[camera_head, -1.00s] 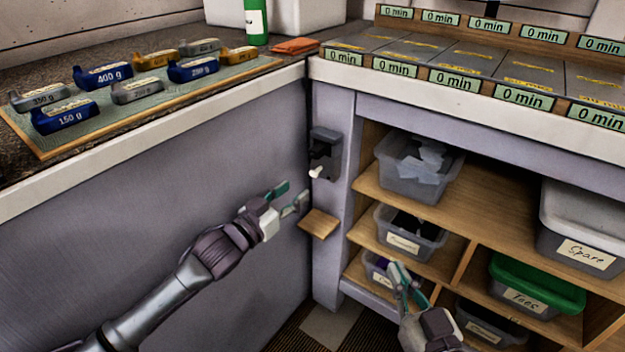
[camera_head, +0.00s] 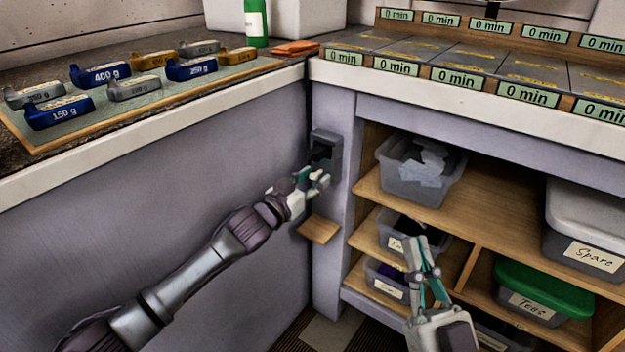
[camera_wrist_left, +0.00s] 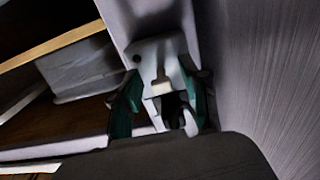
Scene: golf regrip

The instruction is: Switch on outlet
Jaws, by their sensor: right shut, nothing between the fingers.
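The outlet (camera_head: 325,146) is a dark grey box on the light purple post, below the counter corner. In the left wrist view the outlet (camera_wrist_left: 160,58) lies straight ahead, with a pale lever (camera_wrist_left: 190,122) low on it. My left gripper (camera_head: 316,179) is at the outlet's lower part. Its green-padded fingers stand apart on either side of the lower part in the wrist view, and the lever shows between them. I cannot tell whether they touch it. My right gripper (camera_head: 424,262) is shut and empty in front of the shelves.
A small wooden ledge (camera_head: 319,230) sticks out below the outlet. Shelves with bins, including a green-lidded one (camera_head: 543,288), stand at the right. Weights lie on a mat (camera_head: 150,108) on the left counter. The purple panel (camera_head: 130,210) borders my left arm.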

